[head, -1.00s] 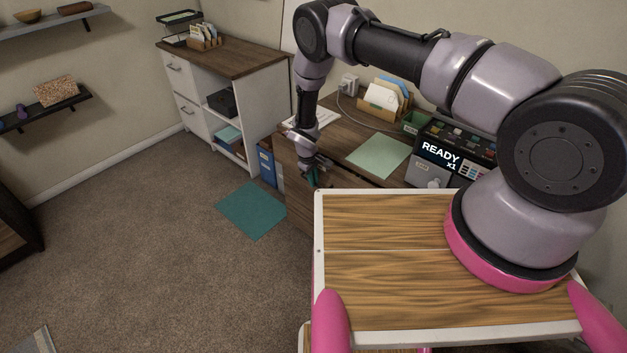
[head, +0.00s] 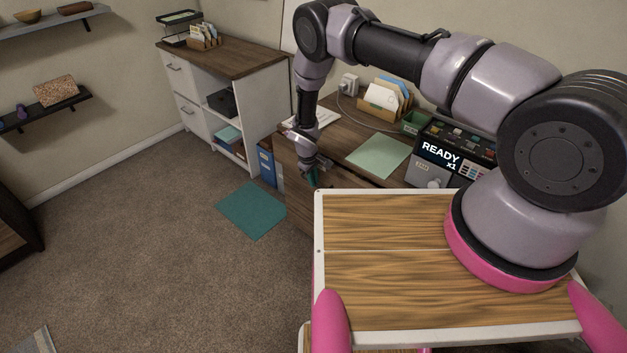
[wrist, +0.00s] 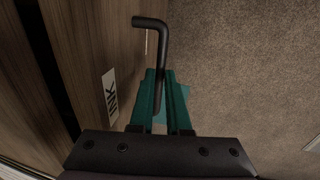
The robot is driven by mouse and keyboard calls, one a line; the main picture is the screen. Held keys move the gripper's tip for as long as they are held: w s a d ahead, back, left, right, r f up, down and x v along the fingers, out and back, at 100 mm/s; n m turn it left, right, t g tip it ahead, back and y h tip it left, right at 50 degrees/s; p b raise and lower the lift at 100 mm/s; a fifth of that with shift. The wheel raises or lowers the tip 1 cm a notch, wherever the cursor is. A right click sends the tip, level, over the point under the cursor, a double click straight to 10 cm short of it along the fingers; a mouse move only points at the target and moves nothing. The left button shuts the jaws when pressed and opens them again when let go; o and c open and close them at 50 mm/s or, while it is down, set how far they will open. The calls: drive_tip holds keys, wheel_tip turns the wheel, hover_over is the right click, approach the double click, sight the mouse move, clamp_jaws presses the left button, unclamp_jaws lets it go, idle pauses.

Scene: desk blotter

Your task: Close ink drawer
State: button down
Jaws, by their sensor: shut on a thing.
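The ink drawer has a brown wooden front with a white "INK" label (wrist: 110,95), seen at a steep angle in the wrist view. Its black bar handle (wrist: 150,22) stands out from the front and bends down between my teal fingers. My gripper (wrist: 161,85) is shut on the handle. In the head view my gripper (head: 313,178) is at the desk's front, just beyond my tabletop. My wrist and fingers hide much of the drawer there, and I cannot tell how far it stands open.
The desk (head: 348,132) holds a green sheet (head: 379,156), a letter holder (head: 383,104) and a dark machine reading "READY" (head: 437,165). A white cabinet (head: 262,95) stands beyond. A teal mat (head: 251,210) lies on the open carpet to the left.

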sight(321, 169)
idle(0.4)
drive_tip(key=shift+w+d, duration=1.5)
drive_tip(key=shift+w, duration=0.25)
drive_tip(key=c, duration=0.9)
unclamp_jaws()
drive_tip(key=shift+r, duration=0.15)
drive_tip(key=r, duration=0.3)
drive_tip(key=s+a+r, duration=0.1)
drive_tip(key=r, duration=0.6)
drive_tip(key=shift+s+a+r, duration=0.15)
drive_tip(key=shift+s, duration=0.2)
